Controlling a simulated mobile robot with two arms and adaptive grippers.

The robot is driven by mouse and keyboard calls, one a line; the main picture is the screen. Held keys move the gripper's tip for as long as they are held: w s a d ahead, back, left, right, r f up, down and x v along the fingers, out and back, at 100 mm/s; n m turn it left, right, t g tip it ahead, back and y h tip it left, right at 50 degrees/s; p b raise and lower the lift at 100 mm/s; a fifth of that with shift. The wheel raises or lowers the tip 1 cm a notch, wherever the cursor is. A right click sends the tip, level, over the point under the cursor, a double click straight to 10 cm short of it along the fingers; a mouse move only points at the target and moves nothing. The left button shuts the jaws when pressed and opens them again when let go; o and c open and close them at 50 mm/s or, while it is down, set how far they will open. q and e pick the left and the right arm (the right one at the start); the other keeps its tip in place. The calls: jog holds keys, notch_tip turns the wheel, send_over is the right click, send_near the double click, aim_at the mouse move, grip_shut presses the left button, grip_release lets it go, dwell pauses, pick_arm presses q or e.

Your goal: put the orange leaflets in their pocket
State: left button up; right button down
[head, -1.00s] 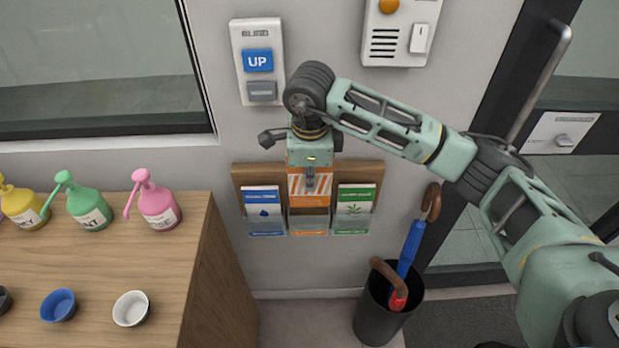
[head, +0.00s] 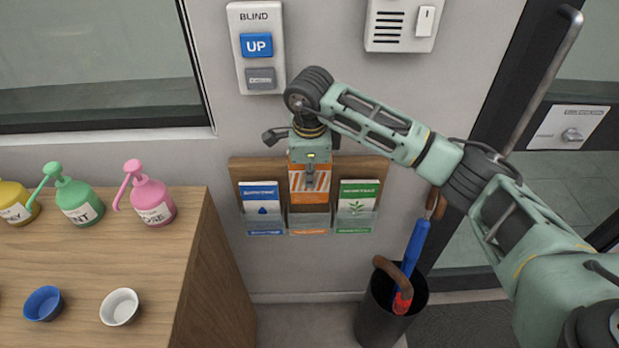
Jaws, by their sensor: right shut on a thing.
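My right gripper (head: 310,176) is shut on the orange leaflets (head: 311,198), which show an orange and white striped face. It holds them upright in front of the wall rack (head: 375,167), over its middle pocket (head: 309,222). The pocket has a clear front with an orange label at its foot. I cannot tell whether the leaflets' lower edge is inside the pocket or just above it. Blue leaflets (head: 261,203) stand in the left pocket and green leaflets (head: 357,203) in the right one. My left gripper is not in view.
A wooden counter (head: 120,262) at the left carries pump bottles (head: 155,200) and small bowls (head: 119,307). A dark bin (head: 378,320) with umbrellas (head: 416,245) stands below right. A blind switch (head: 257,48) is on the wall above.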

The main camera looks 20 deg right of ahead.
aim_at(310, 193)
jog(key=shift+w+f+b, duration=0.15)
jog(key=shift+f+b, duration=1.95)
jog(key=shift+f, duration=0.8)
jog(key=c, duration=1.8)
grip_release()
jog(key=shift+o, duration=0.2)
jog(key=shift+r, duration=0.1)
jog(key=shift+r, duration=0.15)
jog(key=r, duration=0.3)
jog(key=s+r, duration=0.1)
jog(key=r, duration=0.7)
jog(key=shift+s+a+r, duration=0.2)
jog(key=shift+s+r, duration=0.05)
jog(key=shift+s, duration=0.05)
